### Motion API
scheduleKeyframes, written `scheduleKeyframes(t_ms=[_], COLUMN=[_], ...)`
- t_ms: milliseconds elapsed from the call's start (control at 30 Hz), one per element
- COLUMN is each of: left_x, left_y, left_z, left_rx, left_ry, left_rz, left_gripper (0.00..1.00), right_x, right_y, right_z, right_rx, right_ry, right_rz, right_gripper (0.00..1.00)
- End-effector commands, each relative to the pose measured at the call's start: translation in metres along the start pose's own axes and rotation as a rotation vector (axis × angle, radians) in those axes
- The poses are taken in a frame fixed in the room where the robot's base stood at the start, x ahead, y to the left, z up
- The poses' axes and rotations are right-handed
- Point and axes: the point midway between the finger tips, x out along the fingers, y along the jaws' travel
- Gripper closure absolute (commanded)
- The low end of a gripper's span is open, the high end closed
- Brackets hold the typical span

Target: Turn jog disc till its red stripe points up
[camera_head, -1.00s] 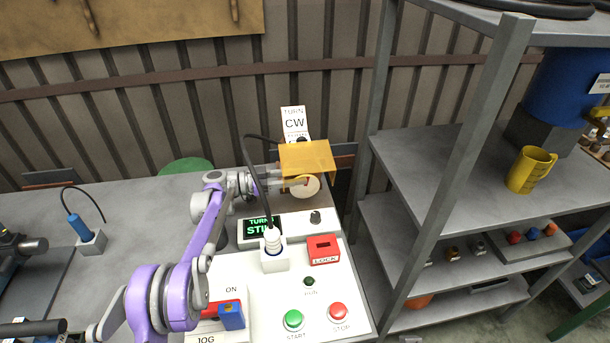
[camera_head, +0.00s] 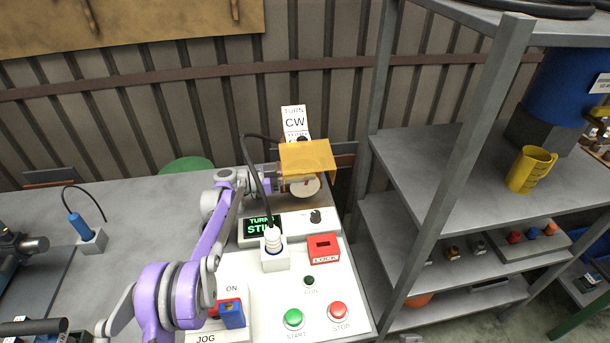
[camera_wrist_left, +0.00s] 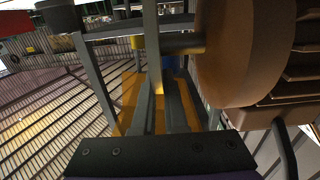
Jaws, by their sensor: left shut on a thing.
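The jog disc (camera_head: 308,191) is a pale round disc under a yellow guard (camera_head: 306,155) at the back of the control panel. A small reddish mark shows on its face, but the stripe's direction is too small to tell. My left gripper (camera_head: 284,184) reaches in from the left, shut at the disc, its fingertips partly hidden by the guard. In the left wrist view the disc (camera_wrist_left: 240,50) is large and tan beside the fingers, with a short peg (camera_wrist_left: 182,44) running from it across them. The exact contact is unclear. My right gripper is not in view.
A sign (camera_head: 294,121) reads TURN CW, and a green-lit display (camera_head: 260,225) stands in front. A plug with a black cable stands in a white socket (camera_head: 275,260), near a red LOCK block (camera_head: 323,248). START (camera_head: 293,318) and STOP (camera_head: 338,311) buttons are at the front. Grey shelving stands to the right.

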Motion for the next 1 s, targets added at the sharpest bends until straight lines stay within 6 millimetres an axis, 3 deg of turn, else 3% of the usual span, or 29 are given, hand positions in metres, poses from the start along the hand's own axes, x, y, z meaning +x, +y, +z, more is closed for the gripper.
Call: scheduleKeyframes(t_ms=[600, 633, 767, 1000], left_x=[-0.0055, -0.0055, -0.0055, -0.0054], left_y=[0.0000, 0.0000, 0.0000, 0.0000], left_z=[0.0004, 0.0004, 0.0004, 0.0004], left_rx=[0.000, 0.000, 0.000, 0.000], left_ry=[0.124, 0.124, 0.124, 0.124], left_rz=[0.000, 0.000, 0.000, 0.000], left_gripper=[1.00, 0.85, 0.61, 0.60], right_x=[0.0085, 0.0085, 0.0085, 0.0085], right_y=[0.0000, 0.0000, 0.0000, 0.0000], right_z=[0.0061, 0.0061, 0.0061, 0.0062], right_rx=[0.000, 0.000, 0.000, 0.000], right_ry=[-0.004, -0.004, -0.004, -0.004], right_rz=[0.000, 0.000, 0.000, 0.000], right_gripper=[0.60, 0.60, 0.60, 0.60])
